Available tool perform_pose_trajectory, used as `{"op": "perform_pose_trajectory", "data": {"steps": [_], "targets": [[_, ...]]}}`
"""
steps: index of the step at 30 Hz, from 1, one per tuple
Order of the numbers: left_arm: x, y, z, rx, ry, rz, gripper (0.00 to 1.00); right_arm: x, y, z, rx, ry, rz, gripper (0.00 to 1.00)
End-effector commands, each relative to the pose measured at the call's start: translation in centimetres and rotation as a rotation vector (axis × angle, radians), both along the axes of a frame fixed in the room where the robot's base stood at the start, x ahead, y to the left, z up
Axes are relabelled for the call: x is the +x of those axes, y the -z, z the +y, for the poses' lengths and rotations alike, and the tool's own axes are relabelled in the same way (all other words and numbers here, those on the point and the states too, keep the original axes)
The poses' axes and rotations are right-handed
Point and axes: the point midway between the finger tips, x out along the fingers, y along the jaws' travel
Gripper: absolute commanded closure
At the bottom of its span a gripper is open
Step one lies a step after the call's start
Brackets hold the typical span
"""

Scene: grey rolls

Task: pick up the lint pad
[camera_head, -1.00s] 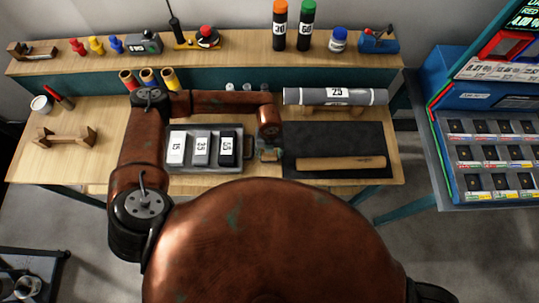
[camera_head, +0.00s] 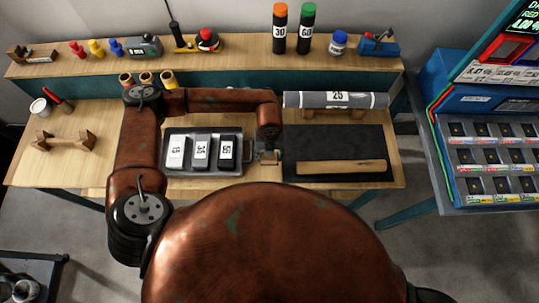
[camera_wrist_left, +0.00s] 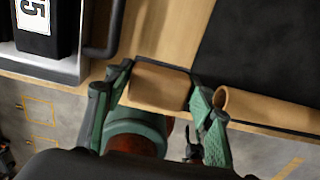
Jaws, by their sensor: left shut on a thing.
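A small tan block-like pad, which I take to be the lint pad (camera_wrist_left: 158,85), sits between the two green fingers of my left gripper (camera_wrist_left: 157,100) in the left wrist view. The gripper is shut on it, one finger at each end. In the head view the left gripper (camera_head: 268,157) is small, between the grey tray and the dark mat near the table's front edge. I cannot tell whether the pad touches the table. My right gripper is not in view.
The grey tray (camera_head: 247,150) with labelled blocks stands close on the left. The dark mat (camera_head: 330,142) on the right bears a tan tube (camera_head: 341,167). A grey roll (camera_head: 337,99) lies on a stand behind it. A coloured machine (camera_head: 490,105) stands at far right.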

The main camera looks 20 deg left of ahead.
Motion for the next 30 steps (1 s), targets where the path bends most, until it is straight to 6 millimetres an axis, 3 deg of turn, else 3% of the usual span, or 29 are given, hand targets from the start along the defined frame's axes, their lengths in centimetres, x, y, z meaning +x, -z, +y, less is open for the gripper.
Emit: {"op": "perform_pose_trajectory", "data": {"steps": [5, 9, 15, 21, 30], "targets": [[-3.4, -4.3, -1.2, -0.004, 0.005, -0.003, 0.74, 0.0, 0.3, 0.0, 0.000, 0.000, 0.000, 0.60], [-6.8, -5.6, -2.4, -0.004, 0.007, -0.001, 0.74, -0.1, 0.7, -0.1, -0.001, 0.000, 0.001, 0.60], [-9.9, -7.1, -3.4, -0.002, 0.003, -0.003, 0.74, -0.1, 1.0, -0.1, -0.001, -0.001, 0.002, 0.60], [-11.3, -7.8, -3.8, -0.001, 0.000, -0.002, 0.74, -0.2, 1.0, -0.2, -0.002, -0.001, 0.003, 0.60], [-11.4, -7.9, -3.8, 0.000, -0.001, -0.002, 0.74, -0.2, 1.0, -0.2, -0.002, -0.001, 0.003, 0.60]]}}
